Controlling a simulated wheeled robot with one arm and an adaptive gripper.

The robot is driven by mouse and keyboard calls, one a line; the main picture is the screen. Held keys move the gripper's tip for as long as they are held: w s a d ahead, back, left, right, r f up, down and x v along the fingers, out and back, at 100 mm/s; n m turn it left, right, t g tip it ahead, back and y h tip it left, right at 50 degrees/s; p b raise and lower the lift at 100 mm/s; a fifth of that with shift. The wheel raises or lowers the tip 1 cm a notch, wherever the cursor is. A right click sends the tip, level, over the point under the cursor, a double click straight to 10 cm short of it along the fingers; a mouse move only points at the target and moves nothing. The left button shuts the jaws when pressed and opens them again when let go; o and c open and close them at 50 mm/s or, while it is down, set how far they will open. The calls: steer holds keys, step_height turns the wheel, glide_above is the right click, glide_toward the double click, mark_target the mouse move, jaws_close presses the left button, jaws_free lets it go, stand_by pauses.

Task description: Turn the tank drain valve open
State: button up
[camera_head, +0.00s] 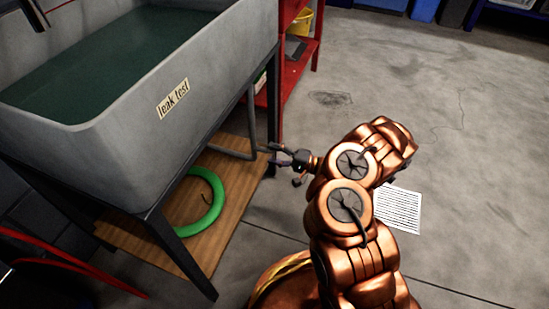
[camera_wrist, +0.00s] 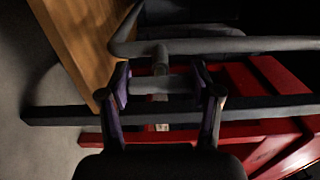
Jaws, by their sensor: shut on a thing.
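The grey tank (camera_head: 195,95) with a "leak test" label stands at the left in the head view, with dark green water in it. A grey drain pipe (camera_head: 252,115) runs down from it and bends; it crosses the top of the wrist view (camera_wrist: 230,45). The drain valve has a short stem on this pipe and a grey crosswise handle (camera_wrist: 160,84). My gripper (camera_wrist: 163,84) has a finger at each end of this handle and is shut on it. In the head view my gripper (camera_head: 288,159) is beside the pipe's lower end; the valve is too small there to read its angle.
A wooden board (camera_head: 225,220) lies under the tank with a green ring (camera_head: 190,229) on it. A dark tank leg (camera_head: 180,250) stands in front. A red shelf (camera_head: 316,45) with a yellow bucket (camera_head: 304,20) is behind. Printed paper (camera_head: 400,209) lies on otherwise open floor at right.

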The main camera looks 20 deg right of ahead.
steer(key=shift+n+b, duration=0.4)
steer(key=shift+n, duration=0.3)
steer(key=o, duration=1.2)
steer(key=shift+c, duration=0.2)
steer(key=shift+s+d, duration=0.1)
steer(key=v, duration=1.1)
steer(key=shift+s+d, duration=0.2)
steer(key=shift+d, duration=0.1)
